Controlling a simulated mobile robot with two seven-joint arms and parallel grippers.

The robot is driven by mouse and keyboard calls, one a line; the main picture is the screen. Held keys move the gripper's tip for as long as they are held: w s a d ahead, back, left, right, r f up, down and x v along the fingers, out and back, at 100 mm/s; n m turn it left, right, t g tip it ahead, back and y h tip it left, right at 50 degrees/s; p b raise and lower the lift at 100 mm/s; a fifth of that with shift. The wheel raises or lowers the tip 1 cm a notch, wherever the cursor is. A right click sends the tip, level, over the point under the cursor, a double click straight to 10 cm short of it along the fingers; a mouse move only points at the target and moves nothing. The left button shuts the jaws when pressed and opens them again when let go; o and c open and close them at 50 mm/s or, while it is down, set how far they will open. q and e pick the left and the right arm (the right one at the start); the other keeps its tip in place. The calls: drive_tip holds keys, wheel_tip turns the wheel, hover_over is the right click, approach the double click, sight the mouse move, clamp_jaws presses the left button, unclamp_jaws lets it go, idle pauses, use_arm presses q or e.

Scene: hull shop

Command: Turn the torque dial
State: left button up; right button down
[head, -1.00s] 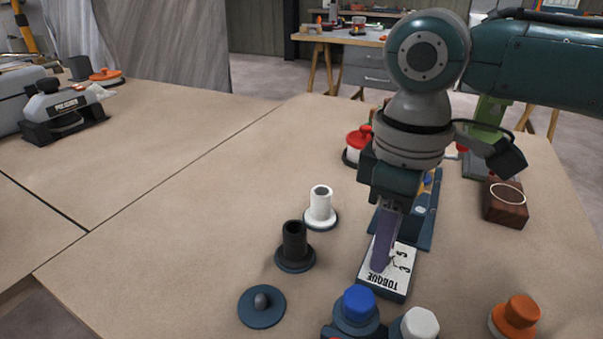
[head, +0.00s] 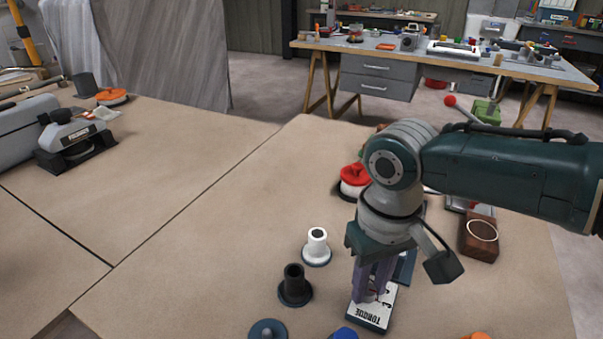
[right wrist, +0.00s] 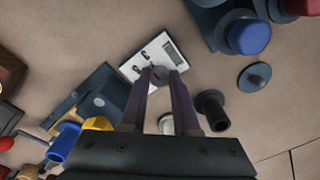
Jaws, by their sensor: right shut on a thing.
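The torque plate (head: 371,316) is a white label panel on a dark base, marked TORQUE with numbers, on the near part of the tan table. In the right wrist view the plate (right wrist: 170,48) lies just beyond my fingertips. My right gripper (head: 366,296) points down at the plate, and it also shows in the right wrist view (right wrist: 164,74). It is shut on the torque dial, which is mostly hidden between the purple-grey fingers. A small red mark shows between the tips. My left gripper is out of view.
A black spool (head: 295,286) and a white spool (head: 317,247) stand left of the plate. A red-topped piece (head: 354,180) and a wooden block (head: 479,236) stand behind. A blue knob (right wrist: 249,36) is near the plate. The table's left middle is clear.

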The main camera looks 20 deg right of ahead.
sight(369, 289)
drive_tip(key=shift+m, duration=0.4)
drive_tip(key=c, duration=0.6)
unclamp_jaws()
drive_tip(key=shift+c, duration=0.2)
drive_tip(key=shift+r, duration=0.1)
drive_tip(key=shift+r+p, duration=0.35)
wheel_tip(369, 289, up, 9)
drive_tip(key=p, duration=0.3)
